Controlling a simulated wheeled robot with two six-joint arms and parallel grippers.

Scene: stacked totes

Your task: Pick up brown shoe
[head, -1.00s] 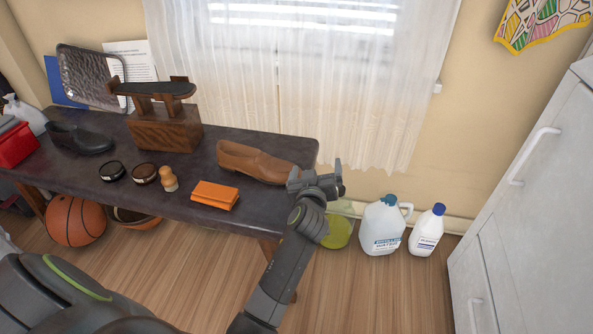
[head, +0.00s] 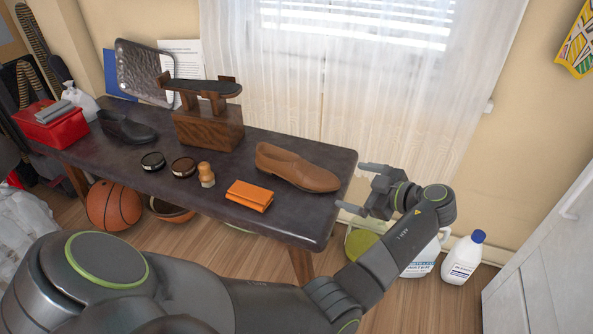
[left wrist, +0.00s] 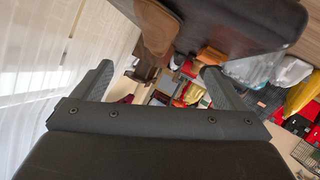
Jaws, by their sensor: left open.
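The brown shoe (head: 297,167) lies on the dark table (head: 240,214) near its right end, toe pointing right and toward me. My left gripper (head: 352,187) is just off the table's right end, a little right of the shoe's toe. Its two fingers are spread apart, point left, and hold nothing. In the left wrist view the brown shoe (left wrist: 157,28) shows at the top, beyond and between the open fingers (left wrist: 157,82). My right gripper is not in view.
An orange wallet (head: 249,195), a wooden brush (head: 206,175) and two round tins (head: 183,167) stand left of the shoe. A wooden shoe stand (head: 208,125) and a black shoe (head: 126,128) are behind. Bottles (head: 462,258) stand on the floor at right.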

